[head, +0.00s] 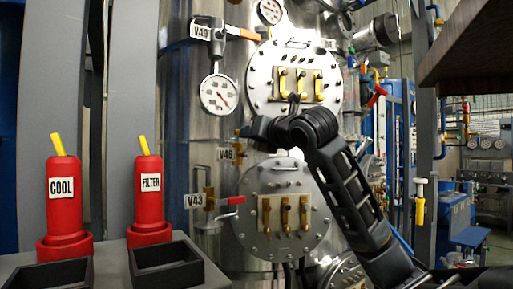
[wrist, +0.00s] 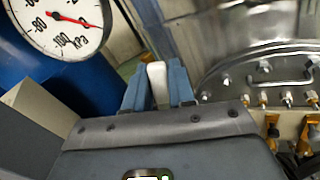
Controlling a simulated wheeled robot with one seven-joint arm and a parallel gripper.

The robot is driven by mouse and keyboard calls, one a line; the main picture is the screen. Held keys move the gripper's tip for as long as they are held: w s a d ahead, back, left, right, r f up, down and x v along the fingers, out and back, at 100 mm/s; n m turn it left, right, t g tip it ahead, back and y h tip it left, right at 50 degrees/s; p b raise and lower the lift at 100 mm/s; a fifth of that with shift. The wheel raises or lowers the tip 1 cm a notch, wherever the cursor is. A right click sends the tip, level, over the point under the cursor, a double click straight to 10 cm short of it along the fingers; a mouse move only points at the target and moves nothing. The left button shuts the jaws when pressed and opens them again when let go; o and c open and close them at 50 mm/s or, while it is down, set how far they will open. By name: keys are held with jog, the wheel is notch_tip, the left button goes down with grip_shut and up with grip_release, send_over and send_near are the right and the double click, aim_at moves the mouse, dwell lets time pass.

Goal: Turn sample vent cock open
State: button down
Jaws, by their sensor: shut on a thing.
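My gripper (wrist: 158,88) shows in the wrist view with its two blue fingers on either side of a white handle (wrist: 156,74). The fingers are shut on this handle, which stands up between them. The body of the cock below it is hidden by the gripper. No readable label shows beside the handle, so I cannot confirm that it is the sample vent cock or tell how far it is turned. In the head view my arm reaches up to the steel vessel, and its dark end lies between the two round flanges. The fingers cannot be made out there.
A kPa gauge (wrist: 66,22) is close at upper left in the wrist view. In the head view, upper (head: 295,76) and lower (head: 285,208) flanges carry brass fittings. A red-handled valve (head: 230,201) is tagged V43. Red COOL (head: 64,205) and FILTER (head: 148,200) bottles stand left.

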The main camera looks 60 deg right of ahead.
jog(key=shift+w+a+n+b, duration=0.2)
jog(key=shift+a+n+b, duration=0.2)
jog(key=shift+n, duration=0.45)
jog(key=shift+w+a+n+b, duration=0.25)
jog(key=shift+n+b, duration=0.25)
jog(key=shift+n, duration=0.35)
jog(key=c, duration=1)
grip_release()
jog(key=shift+c, duration=0.2)
jog(key=shift+r, duration=0.1)
jog(key=shift+s+a, duration=0.1)
jog(key=v, duration=0.7)
jog(key=shift+s, duration=0.3)
jog(key=shift+s+a, duration=0.1)
jog(key=shift+a, duration=0.05)
